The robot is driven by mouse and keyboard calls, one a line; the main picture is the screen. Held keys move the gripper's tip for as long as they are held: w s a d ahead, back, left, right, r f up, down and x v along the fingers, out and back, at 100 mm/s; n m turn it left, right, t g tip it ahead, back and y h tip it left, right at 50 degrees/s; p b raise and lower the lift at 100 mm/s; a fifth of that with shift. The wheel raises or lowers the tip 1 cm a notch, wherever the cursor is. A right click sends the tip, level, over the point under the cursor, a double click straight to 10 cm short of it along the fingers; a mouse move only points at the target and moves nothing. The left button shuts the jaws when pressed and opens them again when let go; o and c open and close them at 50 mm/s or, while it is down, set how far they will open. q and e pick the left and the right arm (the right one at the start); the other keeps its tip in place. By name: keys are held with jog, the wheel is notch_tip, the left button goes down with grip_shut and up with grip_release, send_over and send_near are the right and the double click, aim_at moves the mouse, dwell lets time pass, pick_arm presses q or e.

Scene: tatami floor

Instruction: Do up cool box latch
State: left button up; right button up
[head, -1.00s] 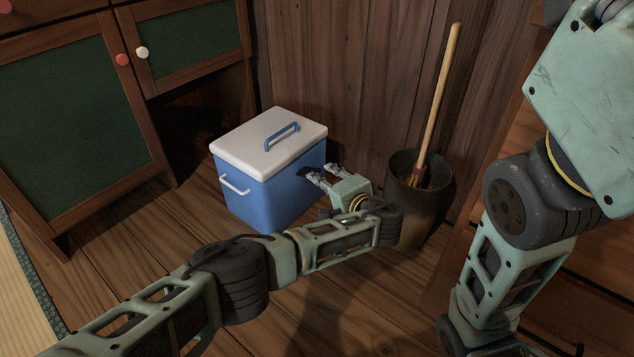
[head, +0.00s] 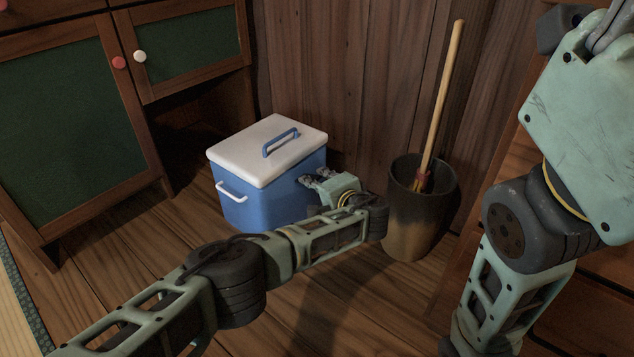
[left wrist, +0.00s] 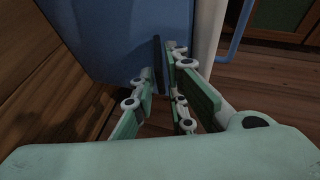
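The cool box (head: 262,203) has a blue body, a white lid (head: 265,145) lying shut on top and a blue lid handle. Its dark latch (left wrist: 157,62) shows in the left wrist view as a narrow strip at the blue side, near the white lid edge. My left gripper (head: 313,178) is at the box's right side, just below the lid. In the left wrist view its fingers (left wrist: 160,75) stand on either side of the latch, a little apart; firm contact is not clear. The latch is hidden in the head view. My right gripper is out of view.
A dark bin (head: 415,215) with a broom (head: 443,100) stands right of the box, close to my left wrist. A wooden wall (head: 340,80) is behind. A green-panelled cabinet (head: 70,125) stands at the left. The floor in front of the cabinet is clear.

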aim_at(307, 174)
pick_arm(q)
grip_shut()
jog(key=shift+r+p, duration=0.2)
jog(key=shift+p, duration=0.4)
jog(key=g+h+p, duration=0.1)
jog(key=p, duration=0.1)
jog(key=r+g+h+p, duration=0.1)
jog(key=p, duration=0.2)
jog(key=a+r+n+g+h+p, duration=0.1)
jog(key=p, duration=0.2)
jog(key=shift+w+r, duration=0.2)
jog(key=shift+w, duration=0.15)
jog(key=shift+w+a+r+n+g+h+p, duration=0.15)
jog(key=shift+w+a+n+g+h+p, duration=0.2)
jog(key=shift+g+h+p, duration=0.6)
jog(key=shift+p, duration=0.35)
